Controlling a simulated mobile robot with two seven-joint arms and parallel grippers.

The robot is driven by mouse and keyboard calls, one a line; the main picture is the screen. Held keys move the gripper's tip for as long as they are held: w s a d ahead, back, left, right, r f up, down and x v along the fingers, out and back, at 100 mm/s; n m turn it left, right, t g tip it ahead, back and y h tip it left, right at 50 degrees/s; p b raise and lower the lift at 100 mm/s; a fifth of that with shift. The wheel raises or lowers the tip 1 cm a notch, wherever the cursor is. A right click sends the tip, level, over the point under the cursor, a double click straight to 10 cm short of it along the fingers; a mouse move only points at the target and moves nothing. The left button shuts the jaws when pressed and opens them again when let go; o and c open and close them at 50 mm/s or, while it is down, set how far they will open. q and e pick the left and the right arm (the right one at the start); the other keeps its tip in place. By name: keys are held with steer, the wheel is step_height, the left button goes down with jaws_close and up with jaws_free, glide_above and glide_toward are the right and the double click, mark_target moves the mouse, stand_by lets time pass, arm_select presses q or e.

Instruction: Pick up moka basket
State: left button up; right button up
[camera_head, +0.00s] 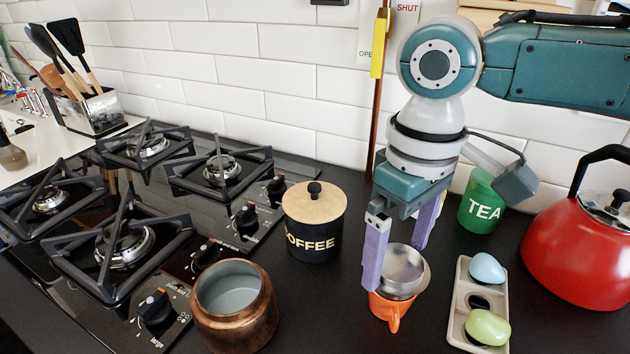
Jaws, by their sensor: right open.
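The moka basket (407,284), a shiny metal cup with a wide round rim, sits in the mouth of a small orange cup (394,309) on the dark counter. My right gripper (396,268) comes down from above with its two purple fingers spread. One finger reaches down at the basket's left side and overlaps its rim in the picture. The other ends near the back of the rim. I cannot tell whether either finger touches it. The lower part of the basket is hidden inside the orange cup. My left gripper is not in view.
A black coffee jar (314,240) and a copper pot (236,325) stand to the left, beside the gas hob (110,200). A tray (461,300) with egg-shaped pieces is close on the right. A green tea tin (482,212) and red kettle (570,250) stand beyond.

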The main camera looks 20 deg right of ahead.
steer(key=shift+c, duration=0.2)
steer(key=c, duration=1.3)
steer(key=shift+r, duration=0.15)
